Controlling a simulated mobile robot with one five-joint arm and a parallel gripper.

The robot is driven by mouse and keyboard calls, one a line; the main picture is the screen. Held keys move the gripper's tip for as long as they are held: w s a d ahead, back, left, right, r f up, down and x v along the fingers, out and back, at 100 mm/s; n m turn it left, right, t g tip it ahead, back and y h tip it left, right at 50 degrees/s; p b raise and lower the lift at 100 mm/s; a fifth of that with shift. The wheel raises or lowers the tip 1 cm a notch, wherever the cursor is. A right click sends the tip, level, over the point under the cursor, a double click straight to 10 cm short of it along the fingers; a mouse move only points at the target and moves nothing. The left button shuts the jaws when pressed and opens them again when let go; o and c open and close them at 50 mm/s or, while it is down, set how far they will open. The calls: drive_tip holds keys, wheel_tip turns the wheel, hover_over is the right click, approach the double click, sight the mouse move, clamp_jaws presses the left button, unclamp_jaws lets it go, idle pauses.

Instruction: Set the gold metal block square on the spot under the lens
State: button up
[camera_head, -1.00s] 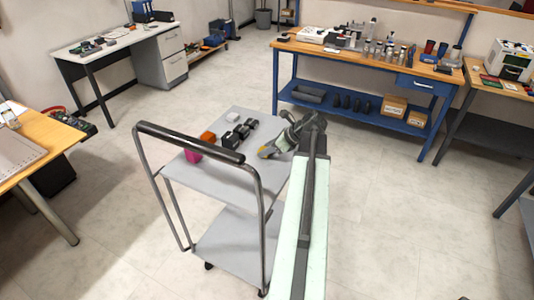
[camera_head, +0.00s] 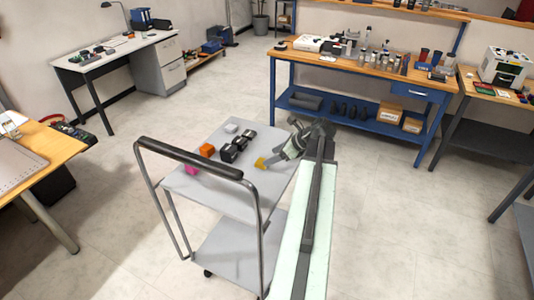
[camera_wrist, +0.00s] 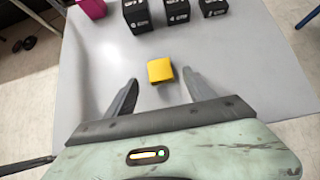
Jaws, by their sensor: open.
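The gold metal block (camera_head: 261,163) sits on the grey top of a cart (camera_head: 222,198), near its right edge. In the wrist view the yellow-gold block (camera_wrist: 160,70) lies just beyond my open fingers, roughly centred between them and not touching either. My gripper (camera_wrist: 152,92) is open and empty, low over the cart top. In the head view my gripper (camera_head: 274,160) is beside the block at the cart's right side. A white machine (camera_head: 503,66) stands on the far right bench; I cannot make out a lens or a spot under it.
Several black blocks (camera_head: 231,152), an orange block (camera_head: 207,150), a magenta block (camera_head: 191,169) and a light grey block (camera_head: 231,128) share the cart top. The cart's dark handle (camera_head: 188,157) rises at the near side. A blue workbench (camera_head: 361,67) stands behind. The floor between is clear.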

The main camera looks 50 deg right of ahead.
drive_tip(key=p+v, duration=0.3)
drive_tip(key=v, duration=0.3)
drive_tip(key=shift+s+r, duration=0.2)
drive_tip(key=shift+r, duration=0.1)
